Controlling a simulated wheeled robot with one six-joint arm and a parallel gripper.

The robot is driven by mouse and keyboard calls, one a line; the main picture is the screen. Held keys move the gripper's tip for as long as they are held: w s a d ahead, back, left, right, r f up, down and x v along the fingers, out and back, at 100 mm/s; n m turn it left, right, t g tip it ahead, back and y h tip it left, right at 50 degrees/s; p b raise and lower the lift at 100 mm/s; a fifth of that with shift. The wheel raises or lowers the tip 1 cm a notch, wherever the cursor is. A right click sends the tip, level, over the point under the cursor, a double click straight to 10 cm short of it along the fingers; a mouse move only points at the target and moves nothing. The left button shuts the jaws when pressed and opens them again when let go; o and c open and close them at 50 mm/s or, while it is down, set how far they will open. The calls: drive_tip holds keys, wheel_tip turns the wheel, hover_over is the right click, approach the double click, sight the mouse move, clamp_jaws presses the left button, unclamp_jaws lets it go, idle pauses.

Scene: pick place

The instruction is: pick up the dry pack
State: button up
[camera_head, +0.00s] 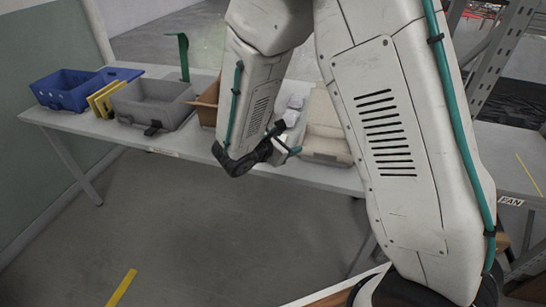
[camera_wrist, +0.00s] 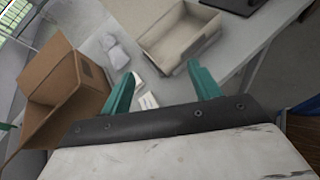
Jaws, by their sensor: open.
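My gripper (camera_wrist: 161,72) is open, with two teal fingers apart and nothing held between them. In the head view my arm hides most of it; a teal finger shows near the table's front edge. Pale packs (camera_wrist: 117,54) lie on the table beyond the left fingertip; they also show in the head view (camera_head: 294,103), partly hidden by my arm. A small white item with faint marks (camera_wrist: 148,101) shows between the fingers, lower down. I cannot tell for sure which of these is the dry pack.
An open cardboard box (camera_wrist: 62,85) stands left of the fingers, and a beige tray (camera_wrist: 180,40) lies to the right. On the grey table (camera_head: 90,122) stand a blue bin (camera_head: 66,93), yellow frames (camera_head: 104,101) and a grey bin (camera_head: 150,106). A metal rack (camera_head: 497,50) rises at right.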

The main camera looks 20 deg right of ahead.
drive_tip(key=w+a+f+n+t+y, duration=0.25)
drive_tip(key=a+f+n, duration=0.35)
drive_tip(key=f, duration=0.3)
drive_tip(key=shift+t, duration=0.35)
drive_tip(key=x, duration=0.7)
drive_tip(key=shift+w+f, duration=0.35)
drive_tip(key=shift+f, duration=0.2)
drive_tip(key=shift+c, duration=0.3)
drive_tip(key=c, duration=1)
